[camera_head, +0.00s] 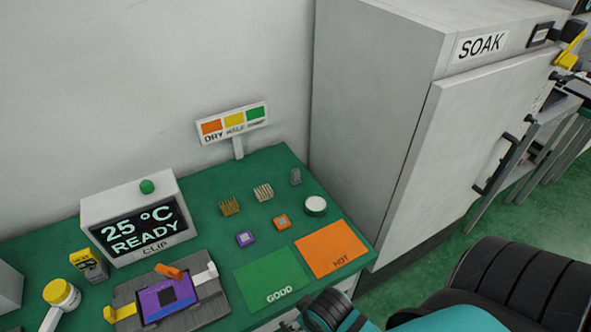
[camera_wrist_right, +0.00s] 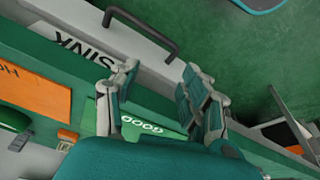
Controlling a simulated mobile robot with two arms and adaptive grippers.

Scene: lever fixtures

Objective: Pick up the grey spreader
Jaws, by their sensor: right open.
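A pale stick (camera_head: 50,318) at the lower left, by a yellow-lidded jar (camera_head: 62,293), is cut off by the frame. My right gripper (camera_wrist_right: 160,75) is open and empty over the table's front edge, near the green GOOD pad (camera_head: 272,279). In the head view its fingers are mostly cut off. My left gripper is not in view.
A gold finned block (camera_head: 230,206), a striped finned block (camera_head: 263,192), a purple chip (camera_head: 245,239) and an orange chip (camera_head: 282,222) sit mid-table. The orange HOT pad (camera_head: 331,249) is at right. A CLIP display box (camera_head: 138,220) and tall SOAK cabinet (camera_head: 390,120) flank them.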

